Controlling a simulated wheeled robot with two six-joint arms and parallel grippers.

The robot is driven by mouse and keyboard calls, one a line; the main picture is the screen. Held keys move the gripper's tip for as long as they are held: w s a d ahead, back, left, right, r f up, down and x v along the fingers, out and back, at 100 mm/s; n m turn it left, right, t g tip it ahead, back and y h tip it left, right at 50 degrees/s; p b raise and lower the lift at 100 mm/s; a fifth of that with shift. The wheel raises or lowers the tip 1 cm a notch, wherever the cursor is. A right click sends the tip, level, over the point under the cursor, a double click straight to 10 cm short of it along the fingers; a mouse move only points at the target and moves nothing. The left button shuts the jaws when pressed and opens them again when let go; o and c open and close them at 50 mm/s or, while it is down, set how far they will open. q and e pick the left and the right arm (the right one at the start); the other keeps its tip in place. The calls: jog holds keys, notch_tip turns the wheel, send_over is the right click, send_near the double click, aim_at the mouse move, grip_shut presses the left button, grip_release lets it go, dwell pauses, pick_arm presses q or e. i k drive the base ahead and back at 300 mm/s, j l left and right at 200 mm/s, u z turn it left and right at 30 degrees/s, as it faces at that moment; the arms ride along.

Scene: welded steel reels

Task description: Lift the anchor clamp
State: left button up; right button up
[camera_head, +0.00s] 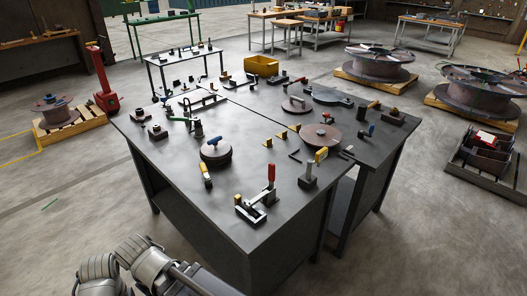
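Several clamps stand on the dark steel welding table (190,185), and I cannot tell for sure which one is the anchor clamp. A red-handled toggle clamp (257,205) stands upright on a metal base near the front corner. A yellow-topped upright clamp (312,172) stands to its right. A green-handled clamp (190,124) is at the left of the table. Grey jointed parts of mine show at the bottom left, in front of the table and apart from the clamps. No fingertips of either gripper show.
Round discs (216,153) and small blocks lie spread over the table. A yellow bin (261,66) is at its far side. Large reels (376,62) on pallets stand at the right, and a red jack (105,92) at the left. The table's front left surface is mostly bare.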

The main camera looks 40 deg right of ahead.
aim_at(271, 166)
jog(key=i+j+z, duration=0.1)
jog(key=z, duration=0.4)
jog(key=i+j+z, duration=0.1)
jog(key=j+z, duration=0.15)
jog(key=z, duration=0.2)
jog(key=j+z, duration=0.2)
jog(key=z, duration=0.3)
jog(key=j+z, duration=0.25)
jog(key=z, duration=0.2)
jog(key=i+j, duration=0.05)
